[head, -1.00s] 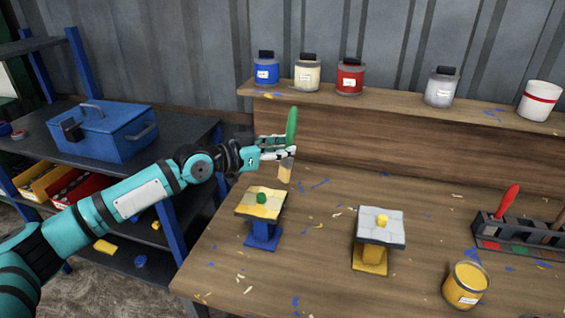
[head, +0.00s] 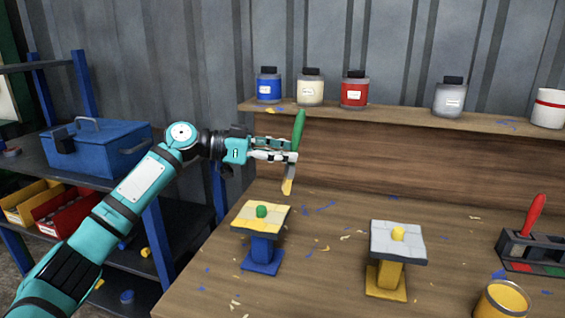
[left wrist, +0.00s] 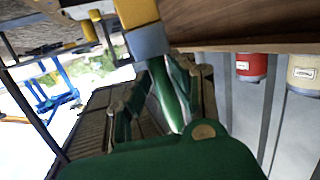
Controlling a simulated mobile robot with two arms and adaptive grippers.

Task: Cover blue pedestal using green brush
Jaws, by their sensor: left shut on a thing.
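My left gripper (head: 292,156) is shut on the green brush (head: 298,130), held upright above the workbench with its yellow-coated bristles pointing down. The brush also shows between the fingers in the left wrist view (left wrist: 163,92). The blue pedestal (head: 264,250) stands below and to the left of the brush, apart from it. Its top slab (head: 250,222) is mostly yellow, with a green knob (head: 262,211) on it. My right gripper is not in view.
A yellow pedestal (head: 387,275) with a grey top stands to the right. A yellow paint can (head: 502,302) and a brush rack (head: 530,252) with a red brush (head: 534,214) are farther right. Several jars line the back shelf (head: 400,112). A blue toolbox (head: 95,150) sits on the left shelving.

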